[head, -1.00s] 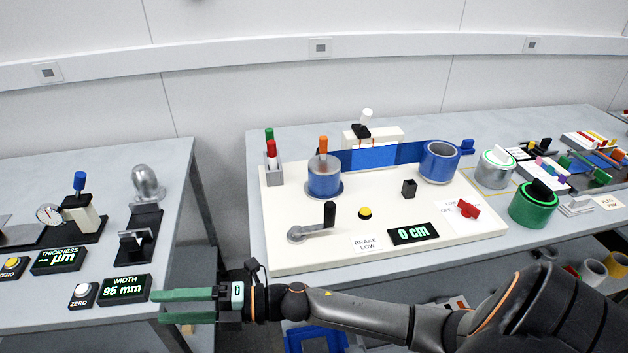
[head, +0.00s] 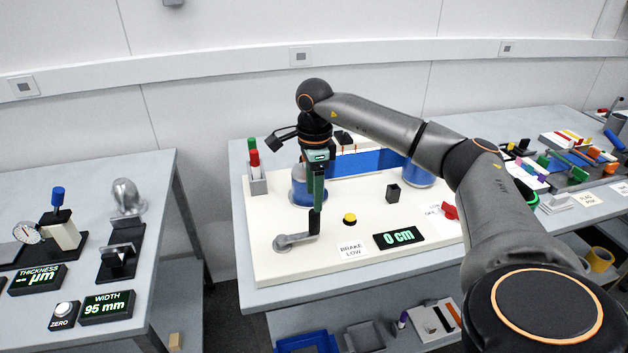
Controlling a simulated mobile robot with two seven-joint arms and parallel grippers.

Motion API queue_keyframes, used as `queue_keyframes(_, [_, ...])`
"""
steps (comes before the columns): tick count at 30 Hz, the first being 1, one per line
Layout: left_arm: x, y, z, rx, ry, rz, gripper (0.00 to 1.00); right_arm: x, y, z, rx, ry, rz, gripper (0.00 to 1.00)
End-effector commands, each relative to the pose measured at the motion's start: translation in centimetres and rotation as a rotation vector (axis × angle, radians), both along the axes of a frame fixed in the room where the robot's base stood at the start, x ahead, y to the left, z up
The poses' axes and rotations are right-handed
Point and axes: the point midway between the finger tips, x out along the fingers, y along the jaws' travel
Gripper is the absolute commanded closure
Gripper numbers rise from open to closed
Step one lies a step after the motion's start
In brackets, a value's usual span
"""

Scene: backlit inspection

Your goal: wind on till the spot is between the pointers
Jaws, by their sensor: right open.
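My right gripper (head: 315,203) points down over the upright black knob (head: 314,224) of the grey winding crank (head: 293,240). Its green fingers are open at the knob's top; I cannot tell whether they touch it. A blue web (head: 366,162) runs between the left blue roll (head: 299,190), partly behind my gripper, and the right blue roll (head: 417,174), partly behind my arm. Thin orange pointers (head: 355,147) show at the backlit viewer behind the web. No spot is visible on the web. The length display (head: 398,237) reads 0 cm. My left gripper is out of view.
The left table carries gauges. A gap separates the tables.

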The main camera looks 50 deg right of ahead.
Motion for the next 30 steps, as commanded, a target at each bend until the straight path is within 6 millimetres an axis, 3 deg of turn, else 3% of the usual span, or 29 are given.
queue_keyframes(5, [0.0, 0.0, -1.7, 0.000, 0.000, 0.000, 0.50, -0.1, -0.3, -1.6, -0.008, 0.002, -0.002, 0.35])
queue_keyframes(17, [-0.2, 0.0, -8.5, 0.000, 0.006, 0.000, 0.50, 0.0, -0.2, -8.5, -0.006, 0.000, -0.001, 0.35])
queue_keyframes(19, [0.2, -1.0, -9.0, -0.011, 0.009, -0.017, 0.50, 0.0, -0.2, -9.7, -0.005, -0.001, -0.001, 0.35])
queue_keyframes(21, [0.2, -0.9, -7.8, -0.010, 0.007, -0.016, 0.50, 0.0, -0.2, -8.4, -0.005, -0.002, -0.001, 0.43])
queue_keyframes(30, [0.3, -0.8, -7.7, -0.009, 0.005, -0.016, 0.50, 0.0, -0.1, -8.4, -0.004, 0.000, -0.001, 0.77])
